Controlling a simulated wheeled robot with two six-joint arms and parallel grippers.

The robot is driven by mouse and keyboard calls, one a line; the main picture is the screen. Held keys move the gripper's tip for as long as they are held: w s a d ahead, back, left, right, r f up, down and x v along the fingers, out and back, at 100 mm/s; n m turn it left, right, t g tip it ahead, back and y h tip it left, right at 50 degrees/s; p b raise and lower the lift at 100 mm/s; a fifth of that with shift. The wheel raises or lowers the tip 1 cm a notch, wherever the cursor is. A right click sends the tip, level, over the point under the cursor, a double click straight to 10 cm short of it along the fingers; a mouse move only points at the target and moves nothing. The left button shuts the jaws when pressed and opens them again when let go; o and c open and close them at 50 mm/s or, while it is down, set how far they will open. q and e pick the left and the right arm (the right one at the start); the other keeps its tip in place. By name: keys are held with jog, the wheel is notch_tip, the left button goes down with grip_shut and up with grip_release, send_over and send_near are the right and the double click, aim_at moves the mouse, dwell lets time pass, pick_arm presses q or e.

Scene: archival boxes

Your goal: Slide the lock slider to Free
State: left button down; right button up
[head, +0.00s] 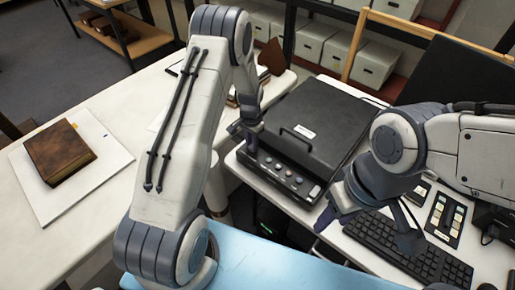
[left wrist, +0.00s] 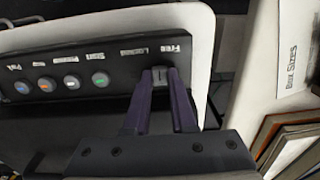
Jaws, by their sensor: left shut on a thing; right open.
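The dark scanner-like device (head: 318,118) has a front panel with several round buttons and a lock slider at the panel's left end in the head view. In the left wrist view the panel (left wrist: 40,85) shows its buttons at left and the small grey slider (left wrist: 162,74) at right, below the labels "Locked" and "Free". My left gripper (head: 248,143) is at that end of the panel. In the left wrist view its fingers (left wrist: 160,80) are shut on the slider, partly hiding it. The slider's exact setting is hard to tell.
A keyboard (head: 400,248) and a label card (head: 444,217) lie right of the device. A brown book (head: 60,152) rests on a white board on the left table. White boxes (head: 315,42) stand behind. A "Box Sizes" sheet (left wrist: 291,50) is beside the panel.

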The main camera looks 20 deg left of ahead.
pick_arm(q)
jog(key=shift+w+a, duration=0.35)
jog(key=shift+a, duration=0.45)
jog(key=shift+a+r, duration=0.1)
jog(key=shift+a, duration=0.05)
jog(key=c, duration=0.7)
grip_release()
jog(key=shift+a, duration=0.1)
jog(key=shift+r, duration=0.1)
notch_tip(320, 180, up, 10)
jog(key=shift+r+b, duration=0.1)
jog(key=shift+b, duration=0.9)
